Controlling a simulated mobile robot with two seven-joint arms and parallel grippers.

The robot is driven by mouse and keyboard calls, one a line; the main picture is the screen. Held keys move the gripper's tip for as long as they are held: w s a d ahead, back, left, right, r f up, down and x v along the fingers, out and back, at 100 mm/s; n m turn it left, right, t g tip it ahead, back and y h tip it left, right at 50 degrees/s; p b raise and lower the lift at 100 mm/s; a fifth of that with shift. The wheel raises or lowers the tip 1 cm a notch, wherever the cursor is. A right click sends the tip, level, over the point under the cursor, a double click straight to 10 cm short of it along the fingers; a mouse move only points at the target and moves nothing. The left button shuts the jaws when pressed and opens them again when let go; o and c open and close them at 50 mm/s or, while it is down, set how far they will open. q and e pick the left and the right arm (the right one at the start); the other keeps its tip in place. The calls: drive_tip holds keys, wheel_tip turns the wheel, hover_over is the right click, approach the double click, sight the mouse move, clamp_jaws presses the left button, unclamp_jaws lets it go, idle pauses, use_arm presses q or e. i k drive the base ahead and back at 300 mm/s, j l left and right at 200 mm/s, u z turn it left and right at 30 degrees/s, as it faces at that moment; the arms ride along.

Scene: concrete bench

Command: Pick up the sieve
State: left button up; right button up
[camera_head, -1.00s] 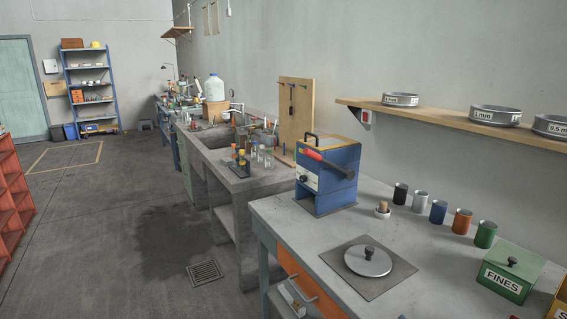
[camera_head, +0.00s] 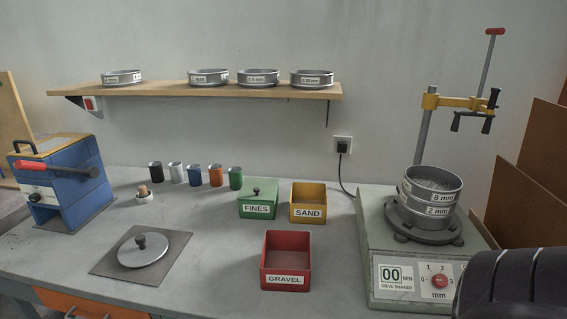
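Several round metal sieves stand in a row on the wall shelf. The leftmost sieve (camera_head: 122,77) stands apart from the others. To its right are a second sieve (camera_head: 209,77), a third sieve (camera_head: 258,77) labelled 0.5 mm, and a rightmost sieve (camera_head: 311,78) whose small label is hard to read. An 8 mm sieve (camera_head: 432,186) sits on a 2 mm sieve (camera_head: 426,212) on the sieve shaker (camera_head: 375,262) at the right. The top sieve is open and holds grey material.
The bench holds a red GRAVEL box (camera_head: 286,262), yellow SAND box (camera_head: 310,203), lidded green FINES box (camera_head: 259,200), several coloured cups (camera_head: 194,176), a round lid (camera_head: 143,250) and a blue machine (camera_head: 68,180). A clamp stand (camera_head: 425,130) rises behind the stack.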

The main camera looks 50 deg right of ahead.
sight(430, 184)
drive_tip(key=l+z, duration=0.2)
drive_tip(key=z, duration=2.3)
